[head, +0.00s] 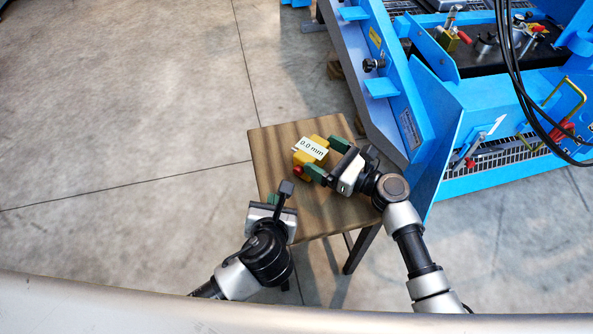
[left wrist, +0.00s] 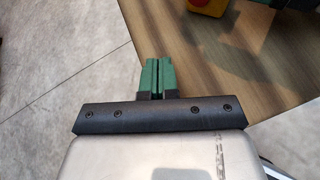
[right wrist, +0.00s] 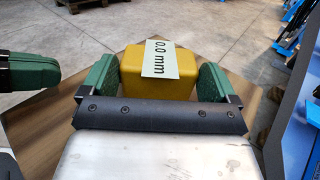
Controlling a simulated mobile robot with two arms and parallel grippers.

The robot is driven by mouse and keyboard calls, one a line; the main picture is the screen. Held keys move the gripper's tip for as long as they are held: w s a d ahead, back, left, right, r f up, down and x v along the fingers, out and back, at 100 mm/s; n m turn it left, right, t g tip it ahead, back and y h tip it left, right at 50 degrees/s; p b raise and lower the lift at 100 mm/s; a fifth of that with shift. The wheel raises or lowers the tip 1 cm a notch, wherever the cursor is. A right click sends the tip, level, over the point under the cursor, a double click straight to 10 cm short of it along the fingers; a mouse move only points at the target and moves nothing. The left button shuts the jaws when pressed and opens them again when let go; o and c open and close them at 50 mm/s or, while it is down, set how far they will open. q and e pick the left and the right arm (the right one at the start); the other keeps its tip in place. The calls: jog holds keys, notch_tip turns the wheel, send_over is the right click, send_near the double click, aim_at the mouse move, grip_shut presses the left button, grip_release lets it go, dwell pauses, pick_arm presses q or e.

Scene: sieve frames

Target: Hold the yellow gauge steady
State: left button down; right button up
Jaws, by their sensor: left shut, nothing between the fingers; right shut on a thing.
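The yellow gauge (head: 304,160) is on or just above a small wooden table, with a white label reading "0.0 mm" and a red part at its lower left. My right gripper (head: 324,158) is shut on the gauge from the right. In the right wrist view the gauge (right wrist: 157,82) sits between the green fingers (right wrist: 160,83). My left gripper (head: 275,200) is shut and empty near the table's left front edge, apart from the gauge. In the left wrist view its green fingers (left wrist: 159,75) are together, and part of the gauge (left wrist: 207,6) shows at the top.
The wooden table (head: 340,217) has bare top in front of the gauge. A large blue machine (head: 440,130) stands close to the table's right side, with black cables (head: 515,75) hanging over it. Open concrete floor (head: 120,120) lies to the left.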

jog(key=o, duration=1.3)
jog(key=shift+c, duration=0.2)
